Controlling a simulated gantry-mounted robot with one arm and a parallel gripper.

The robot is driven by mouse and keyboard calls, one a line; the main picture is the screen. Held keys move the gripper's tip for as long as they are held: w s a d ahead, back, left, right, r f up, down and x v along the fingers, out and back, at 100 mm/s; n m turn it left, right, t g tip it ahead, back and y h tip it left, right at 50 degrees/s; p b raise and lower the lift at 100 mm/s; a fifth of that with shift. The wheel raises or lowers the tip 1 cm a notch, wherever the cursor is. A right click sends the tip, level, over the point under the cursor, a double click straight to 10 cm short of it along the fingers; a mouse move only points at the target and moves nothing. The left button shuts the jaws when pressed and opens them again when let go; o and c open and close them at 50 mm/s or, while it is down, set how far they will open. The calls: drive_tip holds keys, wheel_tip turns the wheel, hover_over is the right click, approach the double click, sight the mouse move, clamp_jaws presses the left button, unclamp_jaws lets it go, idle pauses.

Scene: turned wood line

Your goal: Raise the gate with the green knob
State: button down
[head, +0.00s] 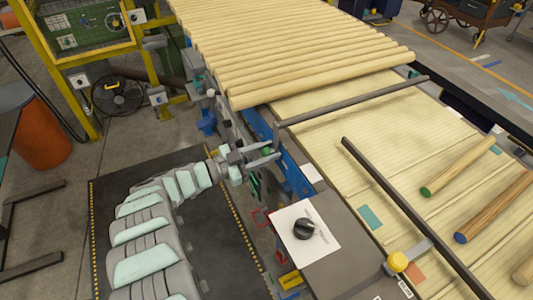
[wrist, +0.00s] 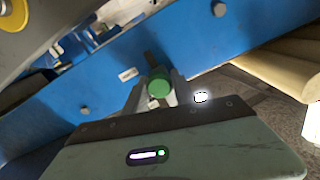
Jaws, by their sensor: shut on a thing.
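The green knob (wrist: 158,86) shows in the wrist view against a blue side rail. My gripper (head: 264,156) reaches in from the left at the conveyor's near side. In the wrist view its fingers (wrist: 157,98) stand on both sides of the green knob, shut on it. In the head view the knob is small and mostly hidden by the fingers. A dark bar (head: 352,101), which looks like the gate beside this knob, lies across the belt just in front of the row of wooden rods. Its height above the belt is hard to tell.
Pale wooden rods (head: 290,45) lie packed side by side behind the dark bar. A second dark bar (head: 405,210) crosses the belt nearer, with a yellow knob (head: 398,262) close by. Loose rods (head: 461,165) lie at right.

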sight(275, 137)
wheel_tip(275, 137, up, 6)
drive_tip(key=shift+f+p, duration=0.25)
drive_tip(key=shift+p, duration=0.95)
drive_tip(key=shift+f, duration=0.1)
drive_tip(key=c, duration=1.1)
unclamp_jaws()
drive_tip(key=shift+o, duration=0.2)
drive_tip(key=shift+f, duration=0.1)
drive_tip(key=shift+a, duration=0.1)
drive_tip(key=v, duration=1)
drive_tip(key=shift+s+a+p, duration=0.2)
drive_tip(key=shift+a+p, duration=0.05)
drive_tip(key=shift+p, duration=0.15)
